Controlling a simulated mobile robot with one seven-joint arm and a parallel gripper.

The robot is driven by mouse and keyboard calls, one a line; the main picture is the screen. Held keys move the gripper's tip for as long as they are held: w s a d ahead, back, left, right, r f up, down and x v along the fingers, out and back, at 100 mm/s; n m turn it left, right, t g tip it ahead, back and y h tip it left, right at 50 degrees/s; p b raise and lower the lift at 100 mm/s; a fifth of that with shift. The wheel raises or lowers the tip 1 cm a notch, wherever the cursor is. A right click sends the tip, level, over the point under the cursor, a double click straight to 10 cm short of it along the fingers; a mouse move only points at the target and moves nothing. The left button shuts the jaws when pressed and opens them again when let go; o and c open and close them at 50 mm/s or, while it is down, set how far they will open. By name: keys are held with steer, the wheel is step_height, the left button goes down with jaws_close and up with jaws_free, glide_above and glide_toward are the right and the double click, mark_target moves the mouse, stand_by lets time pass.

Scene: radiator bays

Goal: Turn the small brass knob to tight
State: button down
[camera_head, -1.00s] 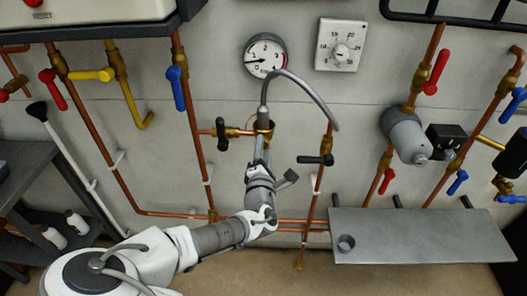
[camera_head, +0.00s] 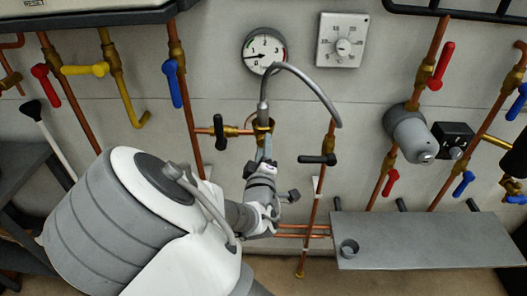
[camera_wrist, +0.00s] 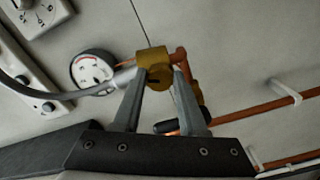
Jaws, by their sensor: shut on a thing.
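The small brass knob (camera_wrist: 159,74) is between the two fingertips of my gripper (camera_wrist: 158,84) in the wrist view. My gripper is shut on it, with one grey finger on each side. In the head view, my gripper (camera_head: 264,150) reaches up from below to the brass fitting (camera_head: 262,126) on the copper pipe. The fingers and wrist partly hide the knob there. I cannot tell from these frames how far the knob is turned.
A grey hose (camera_head: 314,82) arches from the fitting, just below the round gauge (camera_head: 264,51). A black-handled valve (camera_head: 219,132) is close on the left, another (camera_head: 318,159) on the right. A grey shelf (camera_head: 450,240) with a small cup (camera_head: 349,248) is at lower right.

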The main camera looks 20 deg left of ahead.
steer(key=shift+a+f+m+b, duration=0.1)
steer(key=shift+m+b, duration=5.5)
steer(key=shift+m, duration=0.6)
steer(key=shift+c, duration=2.4)
jaws_free()
steer(key=shift+s, duration=0.2)
